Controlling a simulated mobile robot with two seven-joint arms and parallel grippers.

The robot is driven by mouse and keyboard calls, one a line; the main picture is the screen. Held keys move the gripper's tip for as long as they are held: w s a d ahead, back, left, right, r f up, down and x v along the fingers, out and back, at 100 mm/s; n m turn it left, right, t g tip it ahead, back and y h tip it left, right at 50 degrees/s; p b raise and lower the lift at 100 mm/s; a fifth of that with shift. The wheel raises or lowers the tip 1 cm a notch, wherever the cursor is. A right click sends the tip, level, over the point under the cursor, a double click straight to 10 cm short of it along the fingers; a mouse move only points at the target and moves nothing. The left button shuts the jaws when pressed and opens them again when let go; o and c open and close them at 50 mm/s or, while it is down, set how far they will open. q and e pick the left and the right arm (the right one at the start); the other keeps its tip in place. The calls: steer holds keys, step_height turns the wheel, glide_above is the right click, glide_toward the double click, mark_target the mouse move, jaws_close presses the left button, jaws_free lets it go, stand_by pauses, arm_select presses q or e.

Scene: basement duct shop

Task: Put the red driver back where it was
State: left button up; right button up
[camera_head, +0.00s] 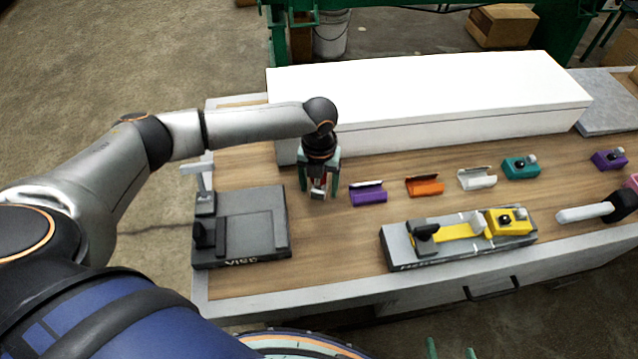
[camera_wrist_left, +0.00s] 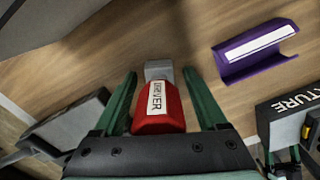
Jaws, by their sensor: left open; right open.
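The red driver (camera_wrist_left: 160,110), with a white label and a grey tip, lies between the fingers of my left gripper (camera_wrist_left: 157,95) in the left wrist view. The fingers are apart, with gaps on both sides of the driver. In the head view my left gripper (camera_head: 318,188) is low over the bench, just left of the purple cradle (camera_head: 368,194), and mostly hides the driver. The purple cradle also shows in the left wrist view (camera_wrist_left: 270,62); it looks empty. My right gripper (camera_head: 451,348) shows only its two separated green fingertips at the bottom edge, empty, before the bench.
The grey vise plate (camera_head: 265,222) is left of my left gripper. An orange cradle (camera_head: 425,186), a white cradle (camera_head: 477,179) and a teal block (camera_head: 520,167) stand rightward. The fixture (camera_head: 400,247) holds a yellow part (camera_head: 455,231). A long white box (camera_head: 430,95) bounds the back.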

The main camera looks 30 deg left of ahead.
arm_select(q)
step_height(320, 180, up, 12)
steer(key=shift+r, duration=0.2)
stand_by(0.4)
steer(key=shift+f, duration=0.1)
stand_by(0.4)
